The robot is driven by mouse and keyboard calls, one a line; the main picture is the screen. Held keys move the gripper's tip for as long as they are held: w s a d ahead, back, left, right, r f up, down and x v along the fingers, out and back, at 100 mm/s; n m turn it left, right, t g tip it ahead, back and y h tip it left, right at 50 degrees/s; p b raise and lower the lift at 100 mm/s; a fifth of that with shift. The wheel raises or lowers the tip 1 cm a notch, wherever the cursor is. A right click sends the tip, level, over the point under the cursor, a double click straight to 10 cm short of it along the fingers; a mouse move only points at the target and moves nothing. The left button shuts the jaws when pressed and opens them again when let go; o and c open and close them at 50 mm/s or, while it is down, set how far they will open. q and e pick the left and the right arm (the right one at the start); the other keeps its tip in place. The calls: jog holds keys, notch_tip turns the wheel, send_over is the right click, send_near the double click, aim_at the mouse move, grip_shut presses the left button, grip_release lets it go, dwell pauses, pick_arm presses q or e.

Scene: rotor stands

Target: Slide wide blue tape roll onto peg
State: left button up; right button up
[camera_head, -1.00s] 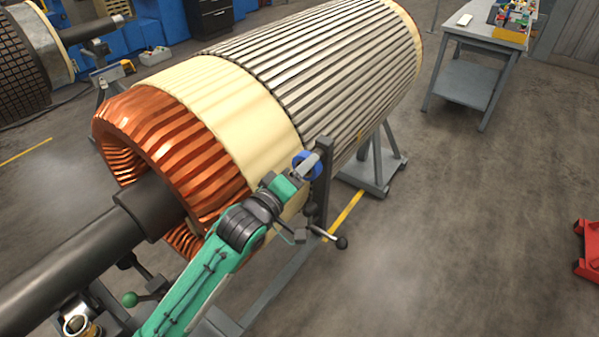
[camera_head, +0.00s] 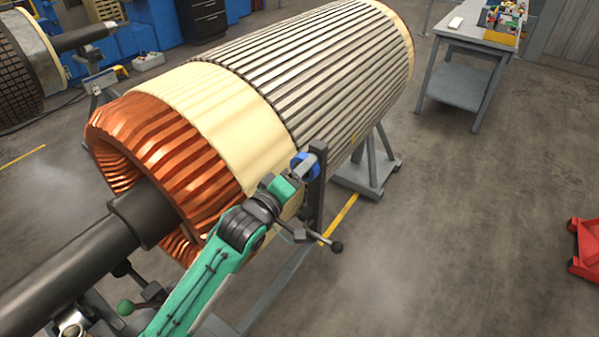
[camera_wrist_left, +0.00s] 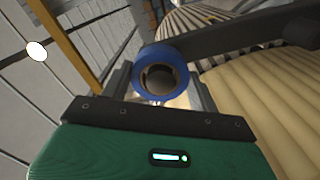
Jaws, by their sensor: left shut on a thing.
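A wide blue tape roll (camera_head: 298,160) is at the end of my left arm, close to the top of a dark upright post (camera_head: 318,188). My left gripper (camera_head: 305,167) is shut on the roll. In the left wrist view the roll (camera_wrist_left: 160,55) sits between the two grey fingers, its brown core and open hole facing the camera. The dark post (camera_wrist_left: 248,38) passes just behind and right of the roll there. I cannot make out a peg, or whether the roll touches the post. My right gripper is not in view.
A large rotor (camera_head: 315,75) with copper end windings (camera_head: 150,140) and a cream band (camera_head: 215,105) lies just left of my gripper. Open floor (camera_head: 470,230) lies to the right.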

pick_arm(q)
jog(key=shift+w+d, duration=0.1)
jog(key=shift+w, duration=0.05)
jog(key=shift+w+d, duration=0.45)
jog(key=shift+w, duration=0.15)
jog(key=shift+w, duration=0.1)
jog(key=o, duration=1.3)
jog(key=p+v, duration=0.3)
jog(key=v, duration=0.6)
dwell(0.7)
